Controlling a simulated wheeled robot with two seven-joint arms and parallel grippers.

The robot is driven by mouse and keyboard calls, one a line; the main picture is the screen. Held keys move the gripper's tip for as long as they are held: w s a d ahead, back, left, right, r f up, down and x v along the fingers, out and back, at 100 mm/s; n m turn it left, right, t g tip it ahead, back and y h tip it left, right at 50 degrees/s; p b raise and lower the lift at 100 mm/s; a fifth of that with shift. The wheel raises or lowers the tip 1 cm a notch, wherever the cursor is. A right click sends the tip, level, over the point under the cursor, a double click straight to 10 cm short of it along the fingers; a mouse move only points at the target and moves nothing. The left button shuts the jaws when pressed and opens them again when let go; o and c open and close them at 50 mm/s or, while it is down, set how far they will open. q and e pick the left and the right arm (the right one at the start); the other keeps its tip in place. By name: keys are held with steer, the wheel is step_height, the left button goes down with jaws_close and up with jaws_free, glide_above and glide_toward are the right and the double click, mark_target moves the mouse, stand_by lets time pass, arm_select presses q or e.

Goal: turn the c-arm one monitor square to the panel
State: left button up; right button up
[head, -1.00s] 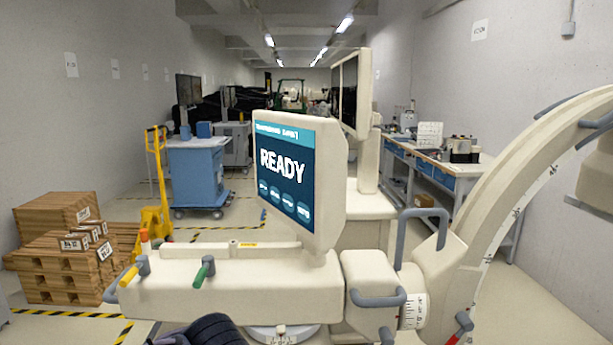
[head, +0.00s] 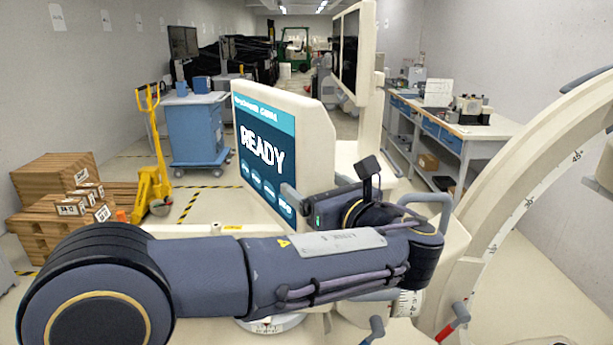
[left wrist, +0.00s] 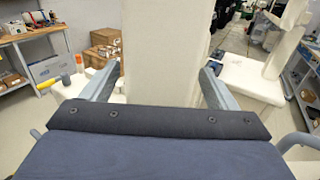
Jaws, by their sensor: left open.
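The C-arm's monitor (head: 312,140) is cream, with a blue screen reading READY that faces left and toward me at an angle. It stands above the C-arm's cream body. My left gripper (head: 290,197) is at the lower right edge of the monitor; one finger shows in front of the screen side, the other is hidden. In the left wrist view the fingers (left wrist: 160,78) are open, one on each side of the cream monitor housing (left wrist: 165,40). I cannot tell whether either finger touches it. My right gripper is not in view.
A tall twin-screen stand (head: 366,80) rises just behind the monitor. The C-arm's big curved arc (head: 520,190) fills the right side. A yellow pallet jack (head: 151,165), stacked wooden crates (head: 52,178) and a blue cart (head: 197,130) stand left. A workbench (head: 470,135) lines the right wall.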

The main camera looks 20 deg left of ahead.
arm_select(q)
steer(key=shift+x, duration=1.4)
steer(key=c, duration=1.4)
